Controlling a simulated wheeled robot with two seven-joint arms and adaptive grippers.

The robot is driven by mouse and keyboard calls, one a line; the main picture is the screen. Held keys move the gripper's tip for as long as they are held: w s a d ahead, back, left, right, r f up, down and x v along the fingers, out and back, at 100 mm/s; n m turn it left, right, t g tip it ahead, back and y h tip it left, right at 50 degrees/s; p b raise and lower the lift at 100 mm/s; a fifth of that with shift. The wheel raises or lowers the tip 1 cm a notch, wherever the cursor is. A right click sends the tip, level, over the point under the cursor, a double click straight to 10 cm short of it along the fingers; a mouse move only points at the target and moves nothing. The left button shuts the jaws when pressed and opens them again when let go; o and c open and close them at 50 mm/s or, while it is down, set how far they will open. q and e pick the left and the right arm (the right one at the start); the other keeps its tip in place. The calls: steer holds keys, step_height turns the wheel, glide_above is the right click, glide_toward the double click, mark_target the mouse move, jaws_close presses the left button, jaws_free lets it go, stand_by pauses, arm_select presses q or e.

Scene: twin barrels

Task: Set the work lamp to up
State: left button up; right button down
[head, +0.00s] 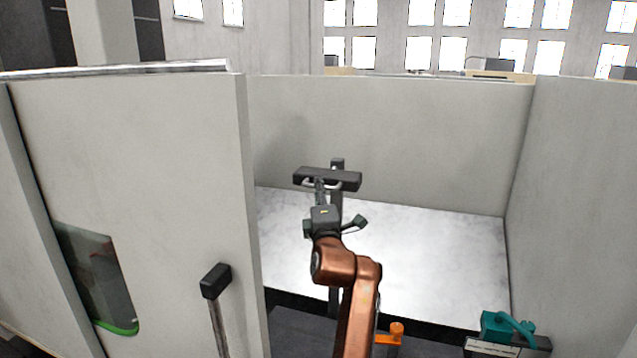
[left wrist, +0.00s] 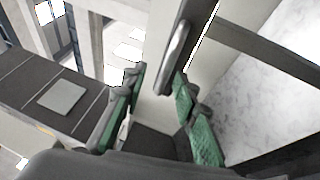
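The work lamp (head: 327,178) has a black bar-shaped head with a thin silver handle under it, on a dark upright post. It stands at the middle of the head view. My left gripper (head: 333,222) is just below and in front of the lamp head, its dark fingers spread. My right gripper is not in view.
A pale panel (head: 140,180) with a green-edged window stands at left, with a black-topped lever (head: 215,281) before it. Grey walls (head: 400,130) enclose a white marbled surface (head: 430,250). A teal object (head: 507,327) and an orange one (head: 391,334) sit low at right.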

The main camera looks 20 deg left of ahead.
mark_target(328, 178)
arm_select(q)
steer(key=w, duration=0.2)
steer(key=w+a, duration=0.1)
steer(key=shift+w+f, duration=0.2)
steer(key=shift+w, duration=0.15)
steer(key=shift+s+r+p, duration=0.25)
steer(key=shift+r+p, duration=0.05)
steer(key=shift+p, duration=0.05)
steer(key=shift+w+f, duration=0.2)
steer(key=shift+w, duration=0.1)
steer(key=shift+c, duration=0.9)
steer(key=shift+s+r, duration=0.15)
jaws_close()
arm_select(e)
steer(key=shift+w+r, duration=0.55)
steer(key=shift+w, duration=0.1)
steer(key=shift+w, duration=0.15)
